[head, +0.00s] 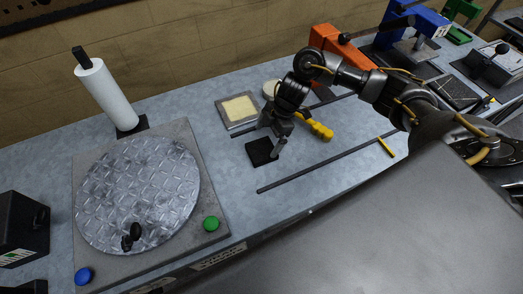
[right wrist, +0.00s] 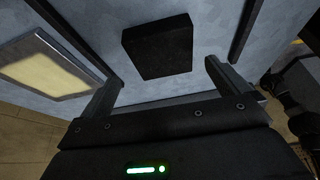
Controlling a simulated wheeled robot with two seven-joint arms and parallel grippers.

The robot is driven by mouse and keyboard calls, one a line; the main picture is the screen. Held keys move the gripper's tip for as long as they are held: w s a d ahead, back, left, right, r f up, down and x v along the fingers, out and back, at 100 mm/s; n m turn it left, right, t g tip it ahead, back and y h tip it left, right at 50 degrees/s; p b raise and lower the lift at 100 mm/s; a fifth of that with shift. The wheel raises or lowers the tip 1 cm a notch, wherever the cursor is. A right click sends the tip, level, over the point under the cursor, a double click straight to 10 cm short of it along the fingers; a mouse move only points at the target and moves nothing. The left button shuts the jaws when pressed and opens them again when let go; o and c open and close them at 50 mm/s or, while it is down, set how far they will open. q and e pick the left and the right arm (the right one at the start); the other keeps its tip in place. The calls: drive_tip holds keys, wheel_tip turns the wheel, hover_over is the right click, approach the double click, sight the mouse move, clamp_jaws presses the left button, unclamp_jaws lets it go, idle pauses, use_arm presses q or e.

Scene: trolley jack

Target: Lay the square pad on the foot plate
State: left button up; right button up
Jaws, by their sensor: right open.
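The black square pad (head: 262,152) lies flat on the grey bench, right of the round tread plate. It also shows in the right wrist view (right wrist: 158,46), beyond the fingertips and between their lines. My right gripper (head: 273,143) is open and empty just above the pad, partly covering it in the head view; its two fingers show apart in the right wrist view (right wrist: 163,75). A round metal diamond-tread plate (head: 135,190) sits on a square grey base at the left; I cannot tell for sure whether it is the foot plate. My left gripper is not in view.
A framed cream square (head: 238,108) lies behind the pad. A yellow-handled tool (head: 318,130) and a long dark bar (head: 315,165) lie to its right. A white roll (head: 105,95) stands at the back left. Green (head: 211,223) and blue (head: 83,275) knobs edge the base.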

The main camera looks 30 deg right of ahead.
sight(262, 149)
drive_tip(key=shift+s+p+x, duration=0.1)
drive_tip(key=shift+p+x, duration=0.25)
drive_tip(key=shift+x, duration=0.95)
drive_tip(key=shift+s+p+x, duration=0.15)
drive_tip(key=shift+p+x, duration=0.2)
drive_tip(key=shift+x, duration=1)
drive_tip(key=shift+d, duration=0.15)
drive_tip(key=shift+c, duration=0.4)
drive_tip(key=c, duration=1)
drive_tip(key=shift+r, duration=0.1)
drive_tip(key=shift+r, duration=0.25)
wheel_tip(262, 149, up, 2)
drive_tip(key=shift+w+r+b, duration=0.1)
drive_tip(key=shift+r+b, duration=0.05)
drive_tip(key=shift+b, duration=0.45)
drive_tip(key=s+r, duration=0.2)
drive_tip(key=r, duration=0.1)
drive_tip(key=s+a+r, duration=0.1)
drive_tip(key=s+r, duration=0.1)
drive_tip(key=shift+a+r, duration=0.1)
drive_tip(key=shift+r, duration=0.15)
drive_tip(key=s+a+r, duration=0.1)
drive_tip(key=s, duration=0.2)
drive_tip(key=s+a+r, duration=0.1)
drive_tip(key=s+r, duration=0.1)
drive_tip(key=s, duration=0.1)
drive_tip(key=s+r+p, duration=0.1)
drive_tip(key=s, duration=0.2)
drive_tip(key=shift+s+a+r, duration=0.3)
drive_tip(key=shift+a, duration=0.1)
